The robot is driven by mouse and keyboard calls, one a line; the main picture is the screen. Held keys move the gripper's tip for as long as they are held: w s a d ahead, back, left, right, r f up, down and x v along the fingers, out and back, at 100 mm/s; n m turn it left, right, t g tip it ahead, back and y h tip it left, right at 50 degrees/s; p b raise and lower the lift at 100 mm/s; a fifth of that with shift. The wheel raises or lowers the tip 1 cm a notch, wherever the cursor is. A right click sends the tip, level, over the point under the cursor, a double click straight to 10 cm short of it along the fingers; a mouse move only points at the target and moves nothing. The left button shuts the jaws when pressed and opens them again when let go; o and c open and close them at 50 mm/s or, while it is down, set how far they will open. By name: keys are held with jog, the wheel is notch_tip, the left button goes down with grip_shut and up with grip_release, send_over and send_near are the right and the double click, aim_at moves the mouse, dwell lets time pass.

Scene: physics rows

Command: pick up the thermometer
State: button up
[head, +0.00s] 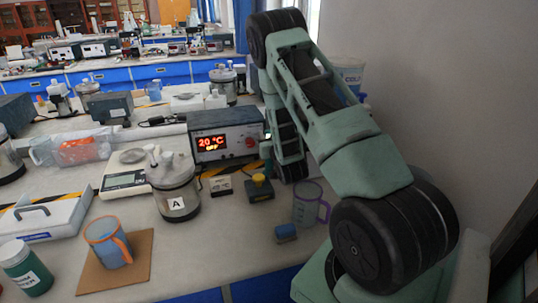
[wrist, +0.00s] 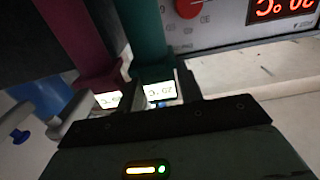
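In the wrist view two upright sticks with small lit displays stand close together: a teal one (wrist: 150,40) and a maroon one (wrist: 82,40). Either could be the thermometer; I cannot tell which is meant. My gripper (wrist: 160,98) is right at the teal one, with a dark finger close along the right of its display and a dark edge on its left. Whether the fingers press on it is too dark to tell. In the head view my arm hides the gripper; a bit of teal (head: 265,150) shows beside the heater box.
The heater box (head: 226,142) with a red 20 °C display stands close by. A purple-handled beaker (head: 308,204), a blue block (head: 286,233), a yellow-knobbed box (head: 259,189) and jar A (head: 174,190) stand in front.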

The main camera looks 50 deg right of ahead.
grip_shut()
jog(key=shift+r, duration=0.1)
